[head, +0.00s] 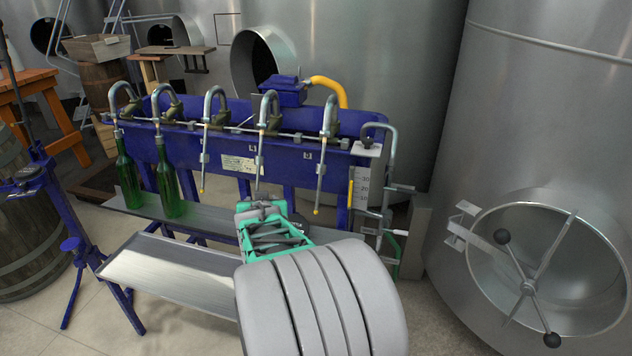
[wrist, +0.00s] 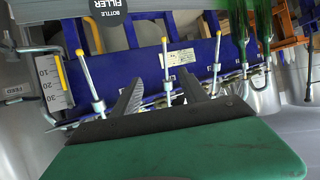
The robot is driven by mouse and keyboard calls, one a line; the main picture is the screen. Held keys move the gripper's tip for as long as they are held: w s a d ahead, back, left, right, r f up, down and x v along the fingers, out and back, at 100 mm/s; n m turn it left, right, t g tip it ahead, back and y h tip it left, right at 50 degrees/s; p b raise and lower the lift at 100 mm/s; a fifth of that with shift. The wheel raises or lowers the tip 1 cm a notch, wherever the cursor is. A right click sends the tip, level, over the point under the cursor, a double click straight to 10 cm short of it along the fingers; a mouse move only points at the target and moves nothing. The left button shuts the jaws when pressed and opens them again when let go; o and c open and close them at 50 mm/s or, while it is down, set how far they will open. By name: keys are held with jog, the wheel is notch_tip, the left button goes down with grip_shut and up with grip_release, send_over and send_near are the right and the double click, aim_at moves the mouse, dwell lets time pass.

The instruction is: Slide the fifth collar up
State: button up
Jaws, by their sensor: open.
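A blue bottle filler has a row of spouts with yellow tips and a small grey collar on each bare tube. Counting from the left in the head view, the fifth spout (head: 321,180) is rightmost, with its collar (head: 322,168) partway down the tube. In the wrist view, which is turned over, that collar (wrist: 98,107) is left of both fingers. My gripper (head: 262,202) is open and empty, low in front of the fourth spout (head: 260,150). In the wrist view the fourth spout (wrist: 166,75) shows between the fingers of my gripper (wrist: 164,78). Nothing touches the fifth collar.
Two green bottles (head: 127,182) (head: 168,188) stand under the first two spouts. A metal shelf (head: 215,217) runs below the spouts. A scale plate (head: 365,185) and bent handles (head: 402,188) stand right of the fifth spout. A large steel tank (head: 520,110) stands at right.

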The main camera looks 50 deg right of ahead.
aim_at(321, 171)
jog(key=s+d+m+h, duration=0.1)
jog(key=s+d+h, duration=0.1)
jog(key=d, duration=0.3)
jog(key=s+d+m+h+b, duration=0.1)
jog(key=s+d+h, duration=0.1)
jog(key=d, duration=0.3)
jog(key=s+d+m+h, duration=0.1)
jog(key=s+d+h, duration=0.1)
jog(key=d, duration=0.4)
jog(key=shift+s+d+r, duration=0.1)
jog(key=shift+s+r, duration=0.15)
jog(key=shift+s, duration=0.15)
jog(key=x, duration=0.7)
jog(key=shift+w+r, duration=0.2)
jog(key=shift+c, duration=0.4)
grip_shut()
